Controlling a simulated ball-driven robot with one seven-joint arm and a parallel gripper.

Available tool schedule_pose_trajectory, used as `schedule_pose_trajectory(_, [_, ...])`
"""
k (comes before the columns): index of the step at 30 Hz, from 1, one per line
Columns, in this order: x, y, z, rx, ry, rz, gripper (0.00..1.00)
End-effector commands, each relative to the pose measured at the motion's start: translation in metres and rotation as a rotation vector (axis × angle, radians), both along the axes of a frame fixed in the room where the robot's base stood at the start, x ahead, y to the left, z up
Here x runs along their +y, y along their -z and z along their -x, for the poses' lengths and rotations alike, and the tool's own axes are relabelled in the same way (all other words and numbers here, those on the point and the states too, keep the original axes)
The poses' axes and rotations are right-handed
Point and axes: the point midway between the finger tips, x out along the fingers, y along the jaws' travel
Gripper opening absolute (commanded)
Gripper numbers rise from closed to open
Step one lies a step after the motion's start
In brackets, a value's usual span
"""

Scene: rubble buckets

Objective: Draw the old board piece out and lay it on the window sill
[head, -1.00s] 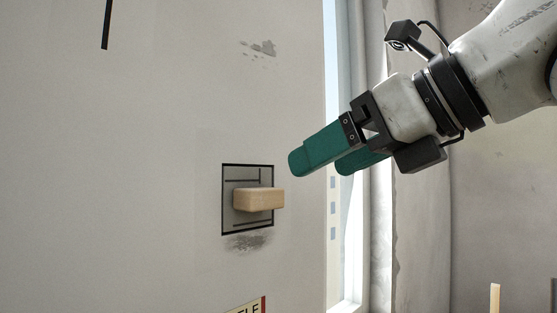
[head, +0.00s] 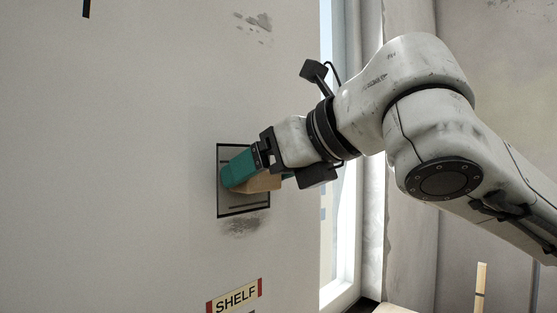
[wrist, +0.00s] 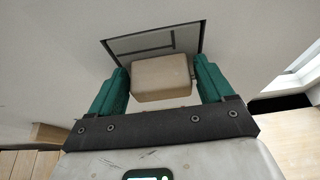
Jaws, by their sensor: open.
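The old board piece is a tan block (head: 262,184) sticking out of a dark-framed square recess panel (head: 230,207) in the pale wall. In the wrist view the block (wrist: 160,78) lies between the two green fingers of my gripper (wrist: 162,76). The fingers are open, one on each side of it, with a small gap at the left; contact at the right is unclear. In the head view my gripper (head: 242,178) is at the panel, and its near finger hides part of the block. The window sill (head: 340,292) is at the window's foot, right of the wall.
A SHELF label (head: 236,296) is on the wall below the panel. The bright window opening (head: 342,230) stands right of the wall and also shows in the wrist view (wrist: 292,76). An upright wooden stick (head: 481,285) stands at the lower right.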

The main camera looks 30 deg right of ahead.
Motion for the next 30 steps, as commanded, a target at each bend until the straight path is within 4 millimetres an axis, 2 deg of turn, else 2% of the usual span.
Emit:
schedule_pose_trajectory(10, [0.001, 0.0012, -0.0027, 0.0, 0.0, 0.0, 0.8])
schedule_pose_trajectory(23, [0.001, 0.0012, -0.0024, 0.0, 0.0, 0.001, 0.39])
schedule_pose_trajectory(24, [0.001, 0.0011, -0.0024, 0.0, 0.0, 0.001, 0.68])
schedule_pose_trajectory(30, [0.001, 0.0012, -0.0024, 0.0, 0.0, 0.001, 0.49])
